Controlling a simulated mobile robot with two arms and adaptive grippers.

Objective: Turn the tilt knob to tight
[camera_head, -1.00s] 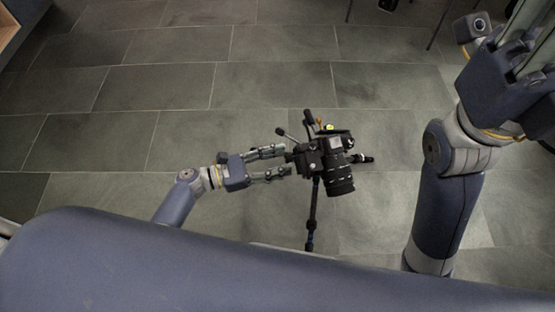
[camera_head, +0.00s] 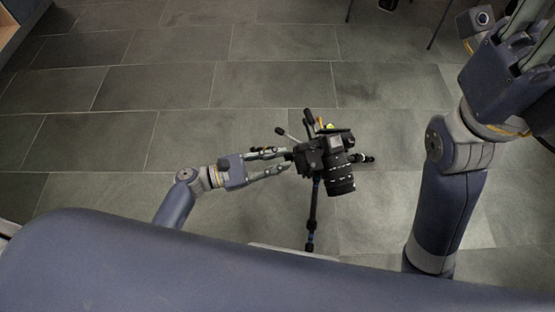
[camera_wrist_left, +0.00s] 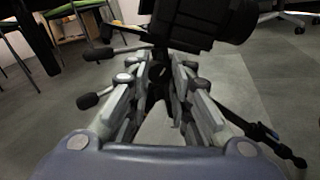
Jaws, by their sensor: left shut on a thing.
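A black camera with a long lens (camera_head: 340,178) sits on a tripod (camera_head: 312,205), right of centre in the head view. Levers stick out from the tripod head. My left gripper (camera_head: 287,160) comes in from the left, its fingers drawn together at the left side of the head. In the left wrist view, the fingers close around a small dark knob (camera_wrist_left: 157,72) below the camera body (camera_wrist_left: 195,22); it looks like the tilt knob, and the fingers hide most of it. Its marking cannot be read. My right gripper (camera_head: 530,45) is at the upper right, fingertips cut off by the frame edge.
Two levers with dark grips (camera_wrist_left: 100,53) and (camera_wrist_left: 88,101) stick out left of the fingers in the left wrist view. A tripod leg (camera_wrist_left: 262,130) runs down to the right. The grey tiled floor (camera_head: 150,90) around the tripod is largely clear.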

